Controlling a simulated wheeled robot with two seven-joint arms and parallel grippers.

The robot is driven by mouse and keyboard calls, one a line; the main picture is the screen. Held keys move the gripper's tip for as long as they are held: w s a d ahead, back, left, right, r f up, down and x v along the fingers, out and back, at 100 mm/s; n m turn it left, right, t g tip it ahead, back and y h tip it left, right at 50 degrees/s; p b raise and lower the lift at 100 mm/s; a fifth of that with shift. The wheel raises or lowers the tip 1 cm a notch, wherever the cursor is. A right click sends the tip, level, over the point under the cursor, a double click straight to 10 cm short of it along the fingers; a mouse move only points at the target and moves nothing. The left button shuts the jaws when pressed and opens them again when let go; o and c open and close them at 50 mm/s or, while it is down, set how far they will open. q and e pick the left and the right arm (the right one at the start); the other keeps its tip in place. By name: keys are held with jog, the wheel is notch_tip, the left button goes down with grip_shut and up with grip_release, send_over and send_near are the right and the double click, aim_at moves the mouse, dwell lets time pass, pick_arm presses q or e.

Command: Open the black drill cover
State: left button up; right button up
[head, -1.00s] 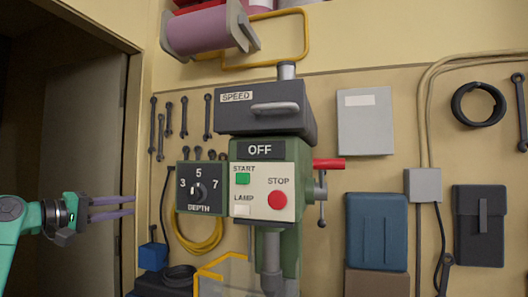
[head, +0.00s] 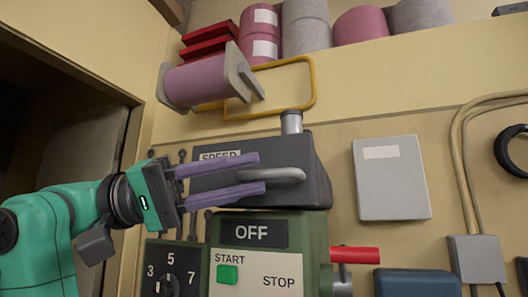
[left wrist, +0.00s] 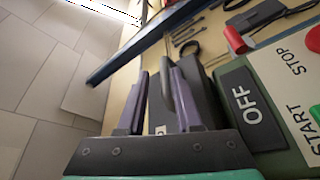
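The black drill cover (head: 312,170), a dark box marked SPEED, sits closed on top of the green drill head, with a grey bar handle (head: 285,175) on its front. My left gripper (head: 261,172) is open in front of the cover. Its two purple fingers point right, one above and one below the left part of the handle; contact cannot be told. In the left wrist view the open fingers (left wrist: 161,75) reach toward the dark cover (left wrist: 205,100), with part of the grey handle between them. The right gripper is not in view.
Below the cover are the OFF panel (head: 253,233), the green START button (head: 228,275) and a depth dial (head: 168,284). A red lever (head: 355,254) sticks out at the right. A pink roll (head: 198,84) hangs above. A grey box (head: 391,178) is on the wall.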

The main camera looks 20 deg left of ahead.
aim_at(259, 175)
pick_arm(q)
jog(key=shift+w+d+r+p, duration=0.2)
jog(key=shift+w+d+p, duration=0.1)
jog(key=shift+w+d, duration=0.85)
jog(key=shift+d, duration=0.25)
jog(key=shift+s+d, duration=0.1)
jog(key=shift+s, duration=0.3)
jog(key=c, duration=0.4)
grip_shut()
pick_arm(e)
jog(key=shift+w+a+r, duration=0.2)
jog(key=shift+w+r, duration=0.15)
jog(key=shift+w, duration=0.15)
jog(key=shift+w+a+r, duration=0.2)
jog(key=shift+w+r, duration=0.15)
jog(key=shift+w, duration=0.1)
pick_arm(q)
jog(key=shift+r, duration=0.2)
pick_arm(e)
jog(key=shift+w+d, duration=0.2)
